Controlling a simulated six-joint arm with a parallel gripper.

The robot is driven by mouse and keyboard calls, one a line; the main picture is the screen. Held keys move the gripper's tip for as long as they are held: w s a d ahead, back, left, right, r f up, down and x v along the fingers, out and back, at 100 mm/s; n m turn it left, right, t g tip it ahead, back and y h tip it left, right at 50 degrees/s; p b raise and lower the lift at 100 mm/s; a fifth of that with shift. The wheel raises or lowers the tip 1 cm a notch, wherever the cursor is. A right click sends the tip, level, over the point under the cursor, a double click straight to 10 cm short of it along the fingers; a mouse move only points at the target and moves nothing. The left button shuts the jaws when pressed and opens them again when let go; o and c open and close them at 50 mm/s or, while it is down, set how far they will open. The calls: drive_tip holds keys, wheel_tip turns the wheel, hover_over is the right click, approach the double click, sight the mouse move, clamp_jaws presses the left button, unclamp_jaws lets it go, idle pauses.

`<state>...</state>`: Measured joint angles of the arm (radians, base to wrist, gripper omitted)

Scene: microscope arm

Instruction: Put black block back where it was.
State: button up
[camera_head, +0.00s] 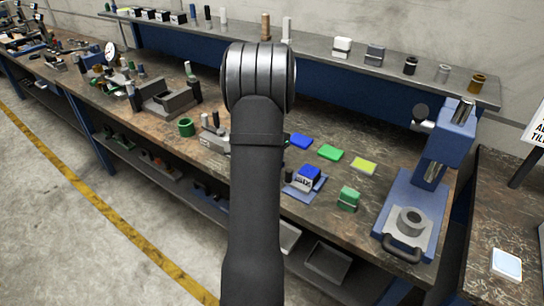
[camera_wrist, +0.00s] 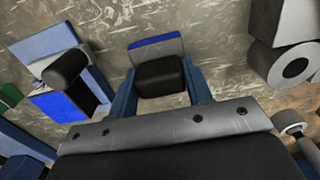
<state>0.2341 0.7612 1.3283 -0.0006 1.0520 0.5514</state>
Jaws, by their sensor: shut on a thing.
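In the wrist view, the black block (camera_wrist: 160,78) sits between the two blue fingers of my gripper (camera_wrist: 160,90), which is shut on it. A grey face with a blue strip (camera_wrist: 155,45) shows directly beyond the black block; I cannot tell whether it is joined to it. The brown mottled bench top (camera_wrist: 215,25) shows around and behind them. In the head view, my own arm hides the gripper and the black block, so its height above the bench is unclear.
A blue-topped block (camera_head: 308,175) stands on a blue pad (camera_head: 317,189), near a green block (camera_head: 348,198). Flat blue (camera_head: 299,140), green (camera_head: 330,153) and yellow (camera_head: 363,165) pieces lie behind them. A tall blue press (camera_head: 452,140) stands right; a shelf (camera_head: 330,58) runs behind.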

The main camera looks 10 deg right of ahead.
drive_tip(key=shift+f, duration=0.1)
drive_tip(key=o, duration=1)
drive_tip(key=shift+c, duration=0.2)
wheel_tip(320, 180, up, 12)
drive_tip(key=shift+f, duration=4.1)
